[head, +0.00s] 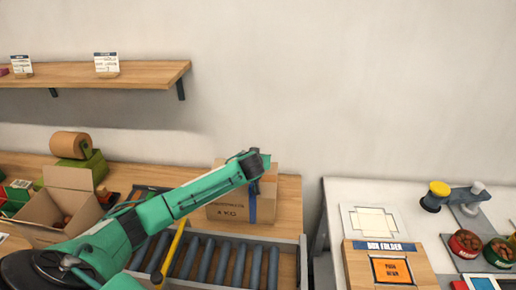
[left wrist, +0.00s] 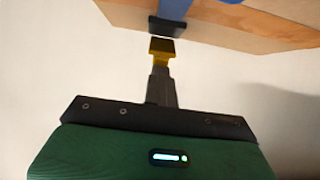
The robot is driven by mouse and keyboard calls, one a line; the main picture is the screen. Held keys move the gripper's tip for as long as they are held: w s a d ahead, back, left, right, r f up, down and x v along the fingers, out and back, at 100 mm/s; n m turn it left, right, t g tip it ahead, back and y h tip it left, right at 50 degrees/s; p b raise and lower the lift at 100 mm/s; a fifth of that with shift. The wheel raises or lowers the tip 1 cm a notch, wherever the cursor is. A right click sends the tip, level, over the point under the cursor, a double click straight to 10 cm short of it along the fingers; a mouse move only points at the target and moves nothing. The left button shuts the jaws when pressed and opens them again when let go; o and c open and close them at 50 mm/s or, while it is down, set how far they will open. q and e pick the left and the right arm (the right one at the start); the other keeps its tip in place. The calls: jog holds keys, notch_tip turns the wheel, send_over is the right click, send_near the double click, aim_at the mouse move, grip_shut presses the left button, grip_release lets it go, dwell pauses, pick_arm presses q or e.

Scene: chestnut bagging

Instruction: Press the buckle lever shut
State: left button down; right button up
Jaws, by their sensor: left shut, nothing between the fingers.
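A cardboard box (head: 229,208) with a blue strap (head: 252,205) around it stands behind the roller conveyor. In the left wrist view the box (left wrist: 240,25) shows at the top, with the blue strap (left wrist: 174,8) and a dark buckle part (left wrist: 166,27) on it. My left gripper (head: 254,168) is over the box in the head view and partly covers it. In the left wrist view its shut, empty yellow-tipped fingers (left wrist: 162,47) point at the buckle, very close to it; contact cannot be told. The lever's position is not clear. My right gripper is not in view.
The roller conveyor (head: 222,263) lies in front of the box. An open carton (head: 57,207) and a tape roll on a green stand (head: 78,160) are at left. A white table (head: 335,199) with a box folder (head: 388,252) and bowls is at right, beyond a gap.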

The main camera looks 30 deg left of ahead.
pick_arm(q)
jog(key=shift+a+f, duration=0.1)
jog(key=shift+f, duration=0.1)
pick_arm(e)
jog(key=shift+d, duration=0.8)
pick_arm(q)
jog(key=shift+s, duration=0.1)
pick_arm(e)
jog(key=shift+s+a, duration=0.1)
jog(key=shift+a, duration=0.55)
